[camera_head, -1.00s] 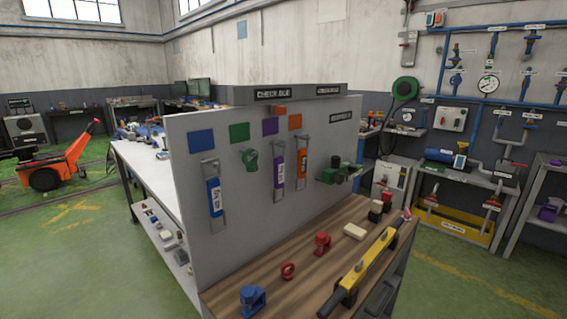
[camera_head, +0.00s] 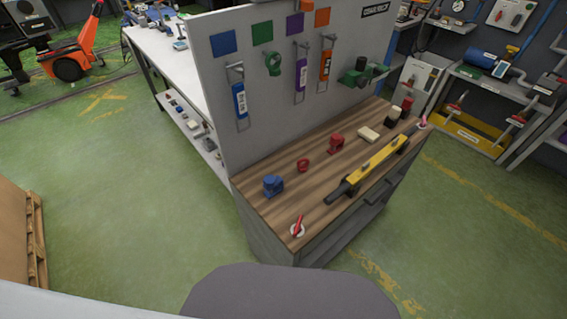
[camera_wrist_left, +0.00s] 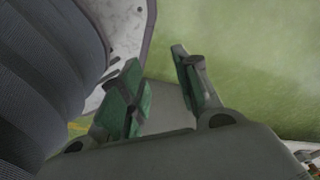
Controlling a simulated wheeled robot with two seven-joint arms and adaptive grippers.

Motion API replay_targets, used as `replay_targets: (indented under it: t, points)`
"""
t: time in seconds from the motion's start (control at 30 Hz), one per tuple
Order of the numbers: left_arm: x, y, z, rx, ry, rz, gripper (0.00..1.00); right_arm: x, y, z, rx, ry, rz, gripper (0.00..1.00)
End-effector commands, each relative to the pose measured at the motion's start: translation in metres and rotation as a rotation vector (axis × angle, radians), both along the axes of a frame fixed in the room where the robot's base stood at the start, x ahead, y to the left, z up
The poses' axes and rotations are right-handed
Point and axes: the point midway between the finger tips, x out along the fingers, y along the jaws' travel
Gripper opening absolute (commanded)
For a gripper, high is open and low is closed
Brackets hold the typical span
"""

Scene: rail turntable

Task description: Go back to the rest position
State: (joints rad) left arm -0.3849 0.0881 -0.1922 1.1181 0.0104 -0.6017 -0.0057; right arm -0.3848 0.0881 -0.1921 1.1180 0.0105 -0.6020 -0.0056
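My left gripper (camera_wrist_left: 160,95) shows in the left wrist view. Its two green-padded fingers stand apart with nothing between them, so it is open and empty. Green floor lies beyond the fingertips, and a dark ribbed part of my own body fills the left side. Neither gripper shows in the head view, where only part of my own body shows at the bottom edge. My right gripper is in no view.
A wooden-topped workbench (camera_head: 258,205) with a grey pegboard (camera_head: 222,75) stands ahead. On it are a blue clamp (camera_head: 272,185), a red clamp (camera_head: 336,143) and a yellow bar tool (camera_head: 378,160). A pallet (camera_head: 36,240) is at left. Green floor (camera_head: 130,190) between is clear.

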Motion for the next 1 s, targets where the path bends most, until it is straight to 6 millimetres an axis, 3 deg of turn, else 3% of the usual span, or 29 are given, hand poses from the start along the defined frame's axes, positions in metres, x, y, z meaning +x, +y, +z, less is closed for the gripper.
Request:
replay_targets:
  t: [1.0]
  points:
    - [-0.1, 0.029, 0.042, 0.017, 0.025, -0.005, 0.32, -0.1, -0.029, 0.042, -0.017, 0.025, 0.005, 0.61]
